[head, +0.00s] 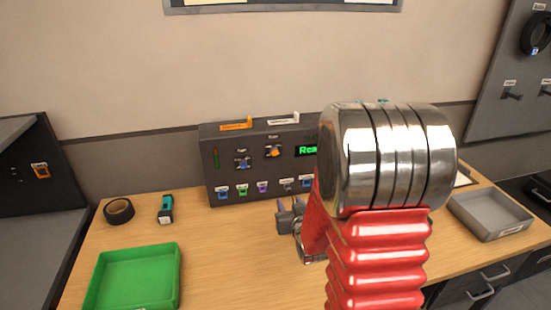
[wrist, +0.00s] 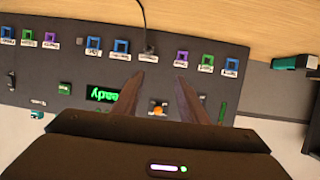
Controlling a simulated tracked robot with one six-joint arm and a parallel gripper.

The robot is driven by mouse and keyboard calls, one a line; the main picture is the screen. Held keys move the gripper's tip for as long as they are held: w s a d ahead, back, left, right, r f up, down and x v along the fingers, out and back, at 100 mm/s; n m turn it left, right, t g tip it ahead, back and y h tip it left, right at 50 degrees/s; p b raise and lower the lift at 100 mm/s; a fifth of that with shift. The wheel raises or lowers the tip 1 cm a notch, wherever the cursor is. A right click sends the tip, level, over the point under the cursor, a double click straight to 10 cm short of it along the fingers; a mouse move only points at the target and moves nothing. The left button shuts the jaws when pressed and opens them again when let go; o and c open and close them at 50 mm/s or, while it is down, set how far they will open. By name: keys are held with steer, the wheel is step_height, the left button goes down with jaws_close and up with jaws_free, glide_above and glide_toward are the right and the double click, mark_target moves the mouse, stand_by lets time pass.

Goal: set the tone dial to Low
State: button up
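The dark control panel (head: 290,170) stands at the back of the table. In the head view it has a dial with a blue knob (head: 243,163) and, to its right, a dial with an orange knob (head: 274,152). The small labels above them are too blurred to tell surely which is the tone dial, and their settings cannot be read.
A green display (head: 307,150) is partly hidden by my arm. A green tray (head: 135,275), black tape roll (head: 119,210) and teal tool (head: 166,209) lie left; a grey tray (head: 490,215) is right.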

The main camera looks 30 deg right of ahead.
step_height(320, 180, up, 9)
steer(key=w+t, duration=0.1)
steer(key=t, duration=0.3)
steer(key=shift+w+a+f, duration=0.15)
steer(key=shift+w+a, duration=0.05)
steer(key=shift+a, duration=0.1)
